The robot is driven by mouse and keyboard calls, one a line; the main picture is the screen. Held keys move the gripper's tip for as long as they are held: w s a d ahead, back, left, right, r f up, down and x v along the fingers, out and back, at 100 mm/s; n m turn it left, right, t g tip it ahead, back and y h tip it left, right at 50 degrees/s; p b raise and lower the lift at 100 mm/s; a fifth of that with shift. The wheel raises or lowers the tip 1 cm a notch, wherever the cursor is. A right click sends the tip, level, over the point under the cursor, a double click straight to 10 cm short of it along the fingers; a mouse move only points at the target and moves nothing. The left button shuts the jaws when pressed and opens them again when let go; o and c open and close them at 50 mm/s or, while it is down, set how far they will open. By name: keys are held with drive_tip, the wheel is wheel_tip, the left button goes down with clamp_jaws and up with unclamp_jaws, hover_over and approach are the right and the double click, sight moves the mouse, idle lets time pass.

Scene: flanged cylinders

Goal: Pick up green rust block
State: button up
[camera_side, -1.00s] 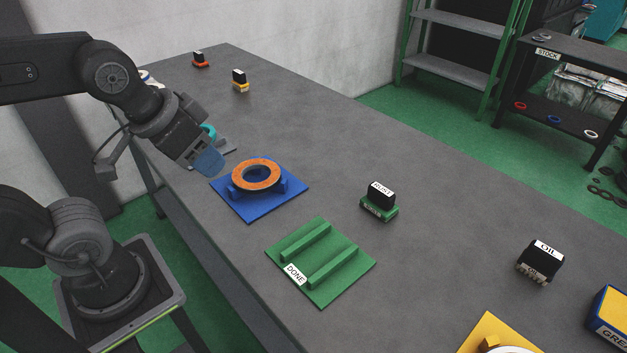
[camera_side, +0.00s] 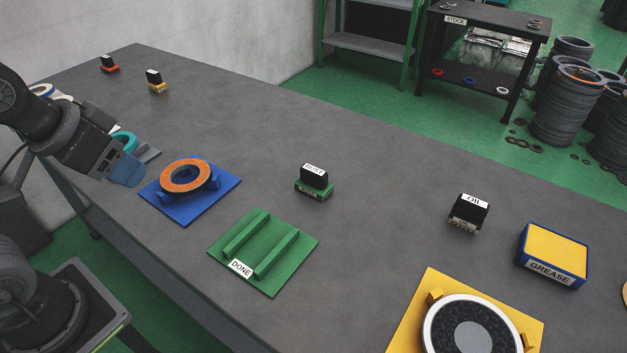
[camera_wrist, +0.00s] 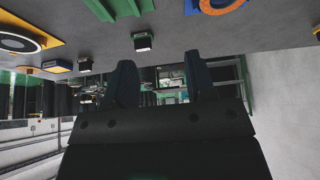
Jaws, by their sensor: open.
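The green rust block (camera_side: 314,181) stands upright on the grey table, with a green base and a black top labelled RUST. In the wrist view a small dark block with a green edge (camera_wrist: 142,42), likely the same one, shows upside down near the top. My gripper (camera_side: 128,168) is at the left in the side view, above the table's near edge, left of the blue fixture and well apart from the rust block. In the wrist view its two fingers (camera_wrist: 158,82) stand apart with nothing between them.
A blue fixture (camera_side: 221,187) holds an orange-topped ring (camera_side: 186,176). A green DONE tray (camera_side: 290,262) lies in front of the rust block. The OIL block (camera_side: 467,212), GREASE box (camera_side: 553,255) and yellow fixture (camera_side: 408,327) are to the right. The table behind the rust block is clear.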

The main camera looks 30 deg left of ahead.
drive_tip(key=o, duration=0.6)
drive_tip(key=shift+r, duration=0.1)
